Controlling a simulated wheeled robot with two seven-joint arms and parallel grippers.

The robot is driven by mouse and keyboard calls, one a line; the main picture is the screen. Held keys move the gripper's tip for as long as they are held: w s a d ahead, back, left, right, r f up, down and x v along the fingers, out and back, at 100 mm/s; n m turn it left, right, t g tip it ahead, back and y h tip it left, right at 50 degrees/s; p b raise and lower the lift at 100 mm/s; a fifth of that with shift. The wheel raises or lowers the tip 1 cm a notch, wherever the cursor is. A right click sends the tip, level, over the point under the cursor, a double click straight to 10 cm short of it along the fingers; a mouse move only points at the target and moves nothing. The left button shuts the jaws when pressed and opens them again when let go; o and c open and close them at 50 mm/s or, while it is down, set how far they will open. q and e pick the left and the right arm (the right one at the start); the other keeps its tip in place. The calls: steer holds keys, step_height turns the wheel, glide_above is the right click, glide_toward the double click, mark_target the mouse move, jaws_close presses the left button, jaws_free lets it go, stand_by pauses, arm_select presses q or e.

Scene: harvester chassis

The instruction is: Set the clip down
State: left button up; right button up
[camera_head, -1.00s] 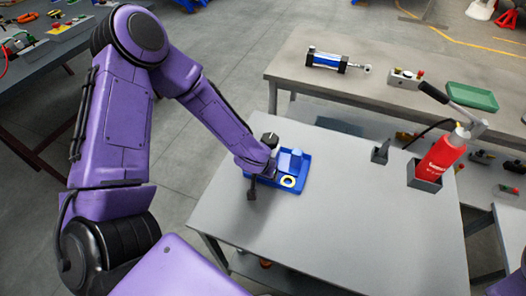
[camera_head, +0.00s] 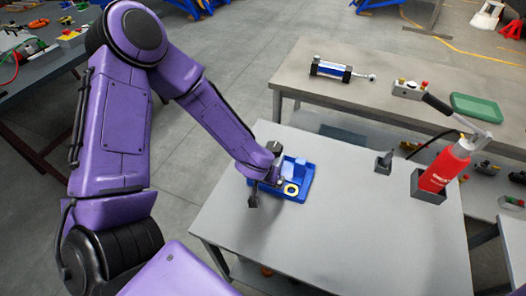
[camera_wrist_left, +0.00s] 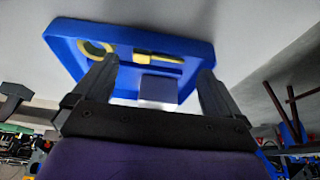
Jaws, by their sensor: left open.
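My left gripper (camera_head: 275,172) is at the left part of a blue tray (camera_head: 298,196) on the grey table. In the left wrist view its two fingers (camera_wrist_left: 155,82) stand wide apart, with their tips over the tray (camera_wrist_left: 66,42). A pale lilac block (camera_wrist_left: 158,90) shows between the fingers, with no finger touching it that I can see. A yellow ring (camera_wrist_left: 95,48) and a dark, slim piece with yellow parts (camera_wrist_left: 158,57) lie in the tray. I cannot tell for sure which piece is the clip. My right gripper is out of view.
A red bottle (camera_head: 443,165) stands in a grey holder (camera_head: 428,188) at the table's right, with a small dark block (camera_head: 383,161) nearby. The table's middle (camera_head: 320,225) is clear. The rear bench carries a blue cylinder (camera_head: 330,70) and a green tray (camera_head: 476,107).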

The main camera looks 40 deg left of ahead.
arm_select(q)
steer(key=p+v, duration=0.2)
steer(key=v, duration=0.7)
steer(key=shift+s, duration=0.2)
